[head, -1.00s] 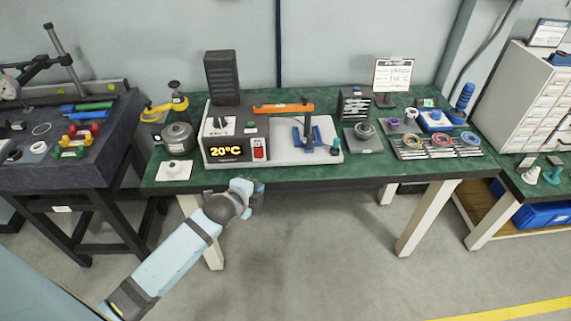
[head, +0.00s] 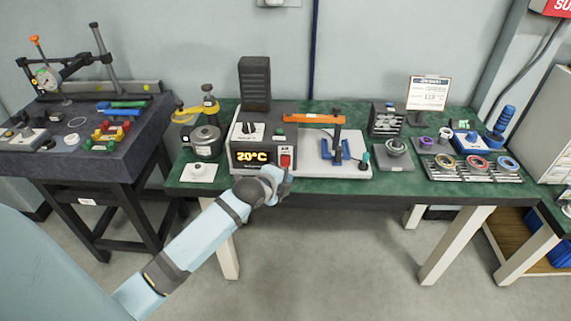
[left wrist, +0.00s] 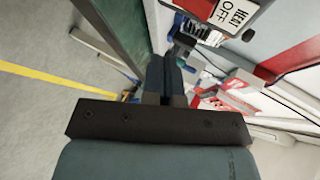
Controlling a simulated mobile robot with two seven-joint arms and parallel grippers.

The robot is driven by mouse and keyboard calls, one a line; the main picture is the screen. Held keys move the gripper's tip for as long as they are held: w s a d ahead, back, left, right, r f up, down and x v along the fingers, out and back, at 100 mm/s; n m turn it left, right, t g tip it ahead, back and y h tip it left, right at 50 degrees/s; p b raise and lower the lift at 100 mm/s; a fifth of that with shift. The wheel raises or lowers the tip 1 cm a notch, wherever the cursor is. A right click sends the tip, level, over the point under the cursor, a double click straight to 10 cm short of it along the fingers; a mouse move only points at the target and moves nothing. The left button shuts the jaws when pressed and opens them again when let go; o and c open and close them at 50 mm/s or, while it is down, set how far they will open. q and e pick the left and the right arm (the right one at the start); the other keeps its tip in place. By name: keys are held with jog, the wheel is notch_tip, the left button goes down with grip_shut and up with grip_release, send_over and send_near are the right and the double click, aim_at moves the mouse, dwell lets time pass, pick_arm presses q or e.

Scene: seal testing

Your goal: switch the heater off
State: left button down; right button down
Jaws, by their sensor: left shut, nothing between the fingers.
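The heater is a grey and white box (head: 246,133) with a dial and a lit display (head: 254,157) reading 20°C. A red switch (head: 286,161) sits on its front, right of the display; its position is too small to tell. My left gripper (head: 284,182) is just below and in front of the switch, near the table's front edge. In the left wrist view its dark fingers (left wrist: 165,75) are shut and empty. My right gripper is out of view.
The heater stands on a green bench (head: 325,188). A pale base with a blue fixture (head: 338,152) and an orange-handled press (head: 315,118) is to its right. A grey pot (head: 206,139) and white pad (head: 199,172) are to its left. The floor in front is clear.

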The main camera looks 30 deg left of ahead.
aim_at(285, 162)
pick_arm(q)
jog(key=w, duration=0.1)
jog(key=w+a, duration=0.1)
jog(key=w, duration=0.1)
jog(key=shift+a+r+p, duration=0.25)
jog(key=shift+a+p, duration=0.05)
jog(key=shift+a, duration=0.15)
dwell(0.9)
dwell(0.8)
jog(key=shift+w+a+r+p, duration=0.1)
jog(key=shift+w+a+p, duration=0.05)
jog(key=shift+w+p, duration=0.15)
jog(key=shift+w, duration=0.1)
jog(key=shift+w+a, duration=0.2)
jog(key=shift+w, duration=0.1)
dwell(0.6)
